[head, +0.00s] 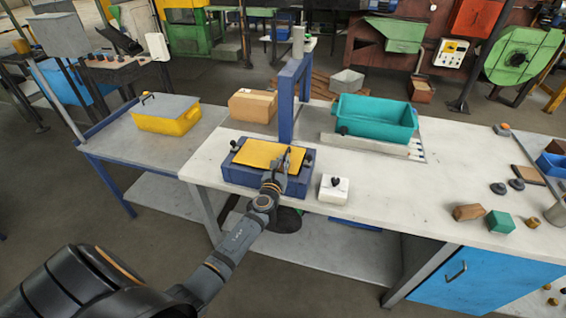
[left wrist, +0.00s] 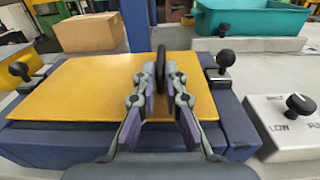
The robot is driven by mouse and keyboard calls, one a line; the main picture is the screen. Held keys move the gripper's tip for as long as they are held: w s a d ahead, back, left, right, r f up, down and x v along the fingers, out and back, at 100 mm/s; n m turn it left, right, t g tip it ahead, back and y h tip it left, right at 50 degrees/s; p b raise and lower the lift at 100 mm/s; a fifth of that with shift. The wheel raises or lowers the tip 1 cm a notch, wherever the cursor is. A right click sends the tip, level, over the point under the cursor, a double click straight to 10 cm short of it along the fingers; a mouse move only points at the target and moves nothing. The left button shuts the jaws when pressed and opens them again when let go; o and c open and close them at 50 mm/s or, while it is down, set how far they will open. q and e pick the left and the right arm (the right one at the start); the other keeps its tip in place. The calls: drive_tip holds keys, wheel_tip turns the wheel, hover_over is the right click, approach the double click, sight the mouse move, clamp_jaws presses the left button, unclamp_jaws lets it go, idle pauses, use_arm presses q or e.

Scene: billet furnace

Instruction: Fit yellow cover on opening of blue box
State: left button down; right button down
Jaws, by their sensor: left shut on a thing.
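The yellow cover (head: 262,152) is a flat plate lying over the top of the blue box (head: 238,178) on the table. It also shows in the left wrist view (left wrist: 85,90), with a strip of the blue box (left wrist: 232,125) bare along its right side. My left gripper (head: 284,163) reaches over the front of the box. In the left wrist view its fingers (left wrist: 160,82) are shut on the upright black handle (left wrist: 161,62) of the cover. The opening is hidden under the cover. Whether the cover sits fully flush cannot be told. My right gripper is not in view.
Black knobs stand at the box's left (left wrist: 20,70) and right (left wrist: 225,60). A white switch box (head: 334,190) is close on the right. A blue post (head: 288,100), a cardboard box (head: 252,106) and a teal bin (head: 375,118) stand behind. The table's middle right is clear.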

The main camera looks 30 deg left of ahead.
use_arm(q)
drive_tip(key=shift+f+b, duration=0.35)
drive_tip(key=shift+b, duration=0.05)
idle(0.4)
drive_tip(key=c, duration=1.4)
unclamp_jaws()
drive_tip(key=shift+o, duration=0.2)
drive_tip(key=shift+f, duration=0.1)
wheel_tip(320, 180, up, 7)
drive_tip(key=p, duration=0.7)
